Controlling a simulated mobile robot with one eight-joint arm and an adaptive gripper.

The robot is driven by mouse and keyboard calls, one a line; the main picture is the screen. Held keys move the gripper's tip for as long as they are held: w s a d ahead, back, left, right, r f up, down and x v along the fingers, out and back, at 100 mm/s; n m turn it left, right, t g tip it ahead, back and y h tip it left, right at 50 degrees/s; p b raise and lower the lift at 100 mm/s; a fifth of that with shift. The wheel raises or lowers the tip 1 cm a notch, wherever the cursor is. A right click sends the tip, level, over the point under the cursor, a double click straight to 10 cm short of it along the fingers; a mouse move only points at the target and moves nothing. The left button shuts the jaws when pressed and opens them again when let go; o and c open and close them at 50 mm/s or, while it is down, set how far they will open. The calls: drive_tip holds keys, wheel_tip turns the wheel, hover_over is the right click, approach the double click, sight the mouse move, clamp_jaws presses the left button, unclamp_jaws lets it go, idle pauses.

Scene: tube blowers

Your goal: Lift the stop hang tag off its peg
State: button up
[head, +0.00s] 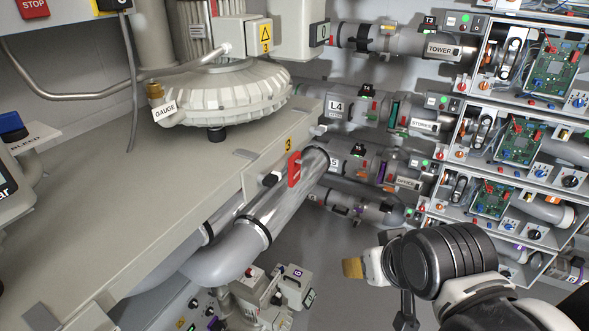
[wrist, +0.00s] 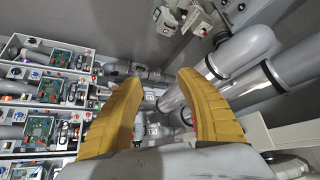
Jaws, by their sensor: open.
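A red plate reading STOP (head: 33,8) shows at the top left corner of the head view, on a pale panel, and the picture's top edge cuts it off. A smaller red tag (head: 294,169) is at the bench's side edge below a yellow number 3, with a black knob beside it. Its lettering is too small to read. No peg can be made out for either. My gripper (head: 352,268) is low at the right, well apart from both. In the wrist view its two yellow fingers (wrist: 160,80) are spread with nothing between them.
The grey bench (head: 110,185) fills the left, with a white domed GAUGE blower (head: 222,95) on it. Thick grey pipes (head: 245,240) run beneath its edge. Racks with green circuit boards (head: 520,140) line the right. A small white device (head: 270,293) stands low in the middle.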

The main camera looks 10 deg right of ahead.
drive_tip(key=o, duration=0.4)
drive_tip(key=shift+w+r, duration=0.15)
drive_tip(key=shift+r, duration=0.2)
drive_tip(key=w+a+r+n+g+p, duration=0.1)
drive_tip(key=w+r+n+p, duration=0.1)
drive_tip(key=w+r+p, duration=0.4)
drive_tip(key=n+g+y+p, duration=0.3)
drive_tip(key=n+y+p, duration=0.1)
drive_tip(key=n+p, duration=0.6)
approach(298, 161)
wheel_tip(298, 161, down, 3)
drive_tip(key=w+a+m+p, duration=0.1)
drive_tip(key=shift+g, duration=0.3)
drive_tip(key=x, duration=0.5)
drive_tip(key=shift+w+a+f, duration=0.2)
drive_tip(key=shift+w+f, duration=0.05)
drive_tip(key=x, duration=0.3)
drive_tip(key=b+x, duration=0.1)
drive_tip(key=x, duration=0.1)
drive_tip(key=shift+d+f, duration=0.15)
drive_tip(key=shift+d, duration=0.15)
